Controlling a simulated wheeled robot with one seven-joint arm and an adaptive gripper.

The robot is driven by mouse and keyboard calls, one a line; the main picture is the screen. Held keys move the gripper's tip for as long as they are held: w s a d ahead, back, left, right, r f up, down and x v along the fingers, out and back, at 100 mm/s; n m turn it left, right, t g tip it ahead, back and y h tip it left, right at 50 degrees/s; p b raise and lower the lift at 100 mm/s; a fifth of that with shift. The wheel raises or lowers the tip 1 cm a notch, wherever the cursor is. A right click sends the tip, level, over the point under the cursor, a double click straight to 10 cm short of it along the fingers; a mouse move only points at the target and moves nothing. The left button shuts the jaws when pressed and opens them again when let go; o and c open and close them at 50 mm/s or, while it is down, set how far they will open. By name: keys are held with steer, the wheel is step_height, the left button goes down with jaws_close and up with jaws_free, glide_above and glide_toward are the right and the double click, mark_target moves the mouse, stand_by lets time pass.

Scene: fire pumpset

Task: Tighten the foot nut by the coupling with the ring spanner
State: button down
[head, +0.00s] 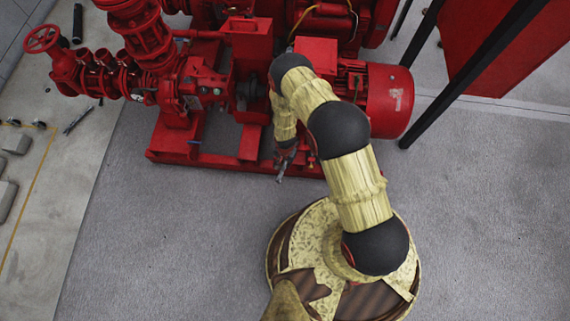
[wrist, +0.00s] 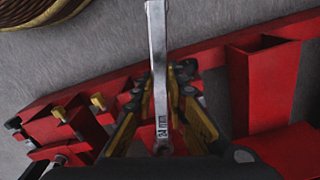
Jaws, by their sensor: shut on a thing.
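My gripper (wrist: 161,78) is shut on the ring spanner (wrist: 158,45), a flat silver bar marked "24 mm". The spanner runs up the wrist view between the yellow-and-black fingers and its far end leaves the top edge. In the head view my gripper (head: 286,153) is low beside the front of the red pump base, with the spanner (head: 280,177) showing small below it. The dark coupling (head: 250,88) lies left of my arm, partly inside a red guard. I cannot make out which fastener is the foot nut; brass-coloured bolt ends (wrist: 98,102) show left of the fingers.
The red base frame (head: 215,160) runs along the front of the pumpset. The red motor (head: 388,100) is right of my arm, with dark posts (head: 470,75) beyond. A red valve handwheel (head: 42,38) is far left. Grey floor in front is clear.

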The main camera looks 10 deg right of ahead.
steer(key=shift+r+p, duration=1.05)
steer(key=shift+r, duration=0.65)
steer(key=shift+s, duration=0.1)
